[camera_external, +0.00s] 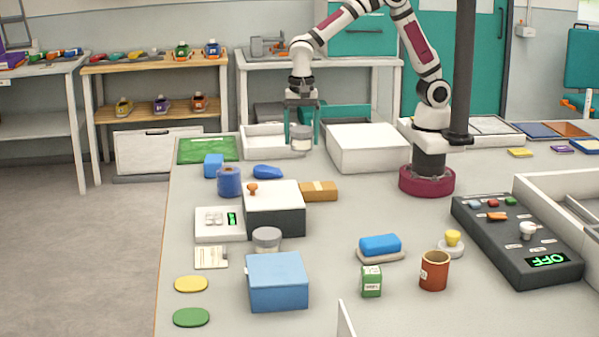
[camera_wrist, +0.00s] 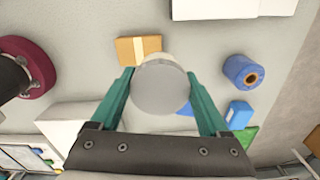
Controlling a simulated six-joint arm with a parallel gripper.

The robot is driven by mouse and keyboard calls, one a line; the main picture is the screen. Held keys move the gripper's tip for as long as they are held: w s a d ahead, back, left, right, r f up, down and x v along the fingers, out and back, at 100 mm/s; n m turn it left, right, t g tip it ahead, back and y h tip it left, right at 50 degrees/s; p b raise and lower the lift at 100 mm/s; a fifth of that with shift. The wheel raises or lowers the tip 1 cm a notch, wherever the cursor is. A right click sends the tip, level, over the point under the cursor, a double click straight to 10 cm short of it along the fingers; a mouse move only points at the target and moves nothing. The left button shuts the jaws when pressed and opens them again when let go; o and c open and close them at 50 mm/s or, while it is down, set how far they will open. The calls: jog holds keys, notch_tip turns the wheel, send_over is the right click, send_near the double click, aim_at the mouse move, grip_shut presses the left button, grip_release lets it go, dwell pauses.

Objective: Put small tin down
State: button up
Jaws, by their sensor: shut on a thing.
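My gripper (camera_external: 301,125) is shut on the small tin (camera_external: 301,138), a grey round tin with a lighter rim, and holds it above the far part of the table. In the wrist view the tin (camera_wrist: 161,88) sits between the two teal fingers of my gripper (camera_wrist: 160,92). Its flat grey face is towards the camera. Another grey round tin (camera_external: 267,240) stands on the table between the black and white box and the blue box.
A white tray (camera_external: 262,143) and a white box (camera_external: 367,150) lie close to my gripper. A tan block (camera_external: 319,191), a blue roll (camera_external: 229,182), a blue cube (camera_external: 213,166) and a black and white box (camera_external: 274,208) stand nearer. The table's front middle has bare room.

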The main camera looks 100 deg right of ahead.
jog(key=s+d, duration=0.9)
jog(key=d, duration=0.1)
send_over(318, 186)
notch_tip(318, 186, down, 7)
jog(key=shift+s+d+r, duration=0.1)
jog(key=shift+r, duration=0.1)
notch_tip(318, 186, down, 4)
jog(key=shift+f, duration=0.1)
jog(key=shift+f, duration=0.1)
